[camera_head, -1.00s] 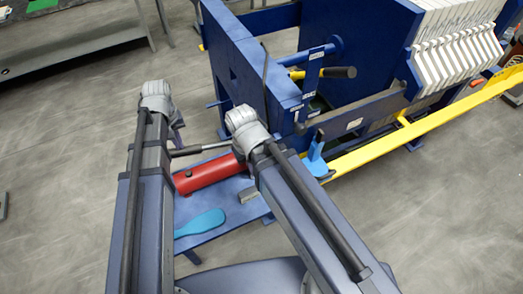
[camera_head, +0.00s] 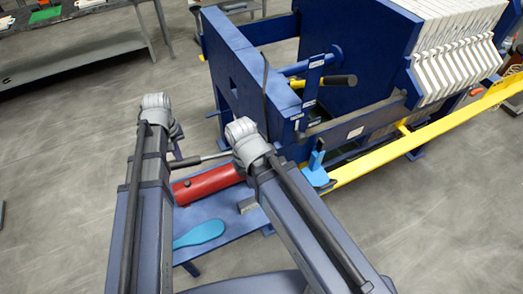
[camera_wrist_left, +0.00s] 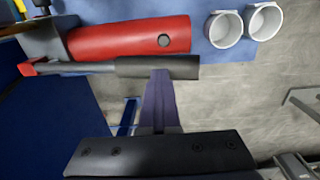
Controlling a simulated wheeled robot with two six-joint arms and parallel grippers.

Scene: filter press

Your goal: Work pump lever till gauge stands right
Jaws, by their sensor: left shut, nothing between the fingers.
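The pump lever (camera_head: 214,156) is a thin grey bar with a dark grip, beside the red pump cylinder (camera_head: 207,184). In the left wrist view its black grip (camera_wrist_left: 157,67) lies across the picture, below the red cylinder (camera_wrist_left: 128,37). My left gripper (camera_head: 177,146) is at the grip end of the lever. In the left wrist view its purple fingers (camera_wrist_left: 158,78) are shut and empty, with their tips at the grip; I cannot tell whether they touch it. My right arm's wrist covers the lever's far end, and its gripper is hidden. No gauge face can be made out.
The blue press frame (camera_head: 233,75) with white plates (camera_head: 450,45) stands behind. A yellow rail (camera_head: 410,142) runs to the right. A light-blue paddle (camera_head: 199,234) lies on the blue base plate. Two white cups (camera_wrist_left: 222,28) stand near the cylinder.

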